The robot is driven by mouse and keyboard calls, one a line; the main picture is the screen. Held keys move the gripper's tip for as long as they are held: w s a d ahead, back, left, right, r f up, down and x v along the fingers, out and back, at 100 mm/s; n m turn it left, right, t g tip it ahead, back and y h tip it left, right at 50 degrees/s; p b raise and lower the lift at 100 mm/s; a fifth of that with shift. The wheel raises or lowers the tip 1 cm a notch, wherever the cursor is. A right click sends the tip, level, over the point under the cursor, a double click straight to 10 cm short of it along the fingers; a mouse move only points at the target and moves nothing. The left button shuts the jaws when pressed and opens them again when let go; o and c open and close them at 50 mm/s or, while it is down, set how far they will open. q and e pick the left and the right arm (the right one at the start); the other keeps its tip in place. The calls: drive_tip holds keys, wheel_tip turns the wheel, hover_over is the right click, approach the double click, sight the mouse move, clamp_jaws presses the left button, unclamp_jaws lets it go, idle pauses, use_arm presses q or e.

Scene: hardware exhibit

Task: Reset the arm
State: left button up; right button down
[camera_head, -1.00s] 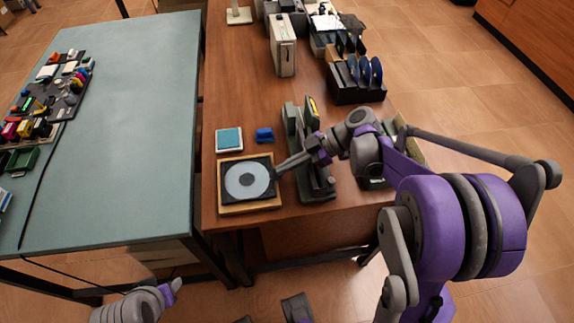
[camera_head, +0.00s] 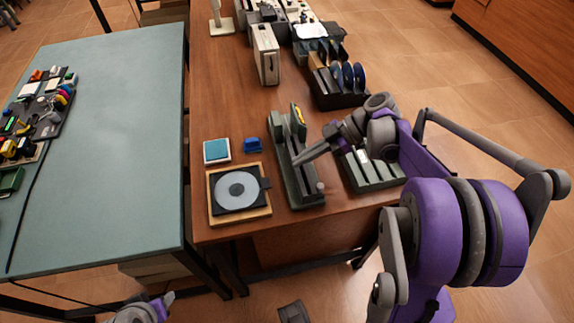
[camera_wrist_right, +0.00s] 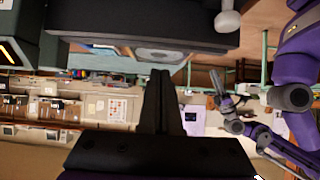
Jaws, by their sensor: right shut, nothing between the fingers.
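My right gripper (camera_head: 298,160) is shut and empty. It is over the brown table, at the long dark green holder (camera_head: 297,180); I cannot tell whether it touches it. In the right wrist view its dark fingers (camera_wrist_right: 160,75) are together with nothing between them. My right arm comes in from the right, bent. Part of my left arm shows at the bottom left of the head view, and its purple and grey links also show in the right wrist view. The left fingers are too small to judge.
A disc on a square wooden-framed tray (camera_head: 240,205) lies left of the holder. A teal pad (camera_head: 216,151) and blue block (camera_head: 252,145) lie behind it. A slotted rack (camera_head: 370,172) stands to the right. The green table (camera_head: 110,150) has wide clear space.

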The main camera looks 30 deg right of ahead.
drive_tip(key=shift+s+d+r, duration=0.1)
drive_tip(key=shift+d+r, duration=0.2)
drive_tip(key=shift+d, duration=0.15)
drive_tip(key=shift+s+a, duration=0.1)
drive_tip(key=shift+a, duration=0.2)
drive_tip(key=s+a+m+t+h+p, duration=0.1)
drive_tip(key=s+a+m+h+p, duration=0.3)
drive_tip(key=s+m+h, duration=0.1)
drive_tip(key=s+a+r+m+t+h+p, duration=0.1)
drive_tip(key=s+a+m+h+p, duration=0.2)
drive_tip(key=s+m, duration=0.5)
drive_tip(key=shift+a+m+t+h+p, duration=0.35)
drive_tip(key=shift+m+h+p, duration=0.3)
drive_tip(key=shift+m+h, duration=0.6)
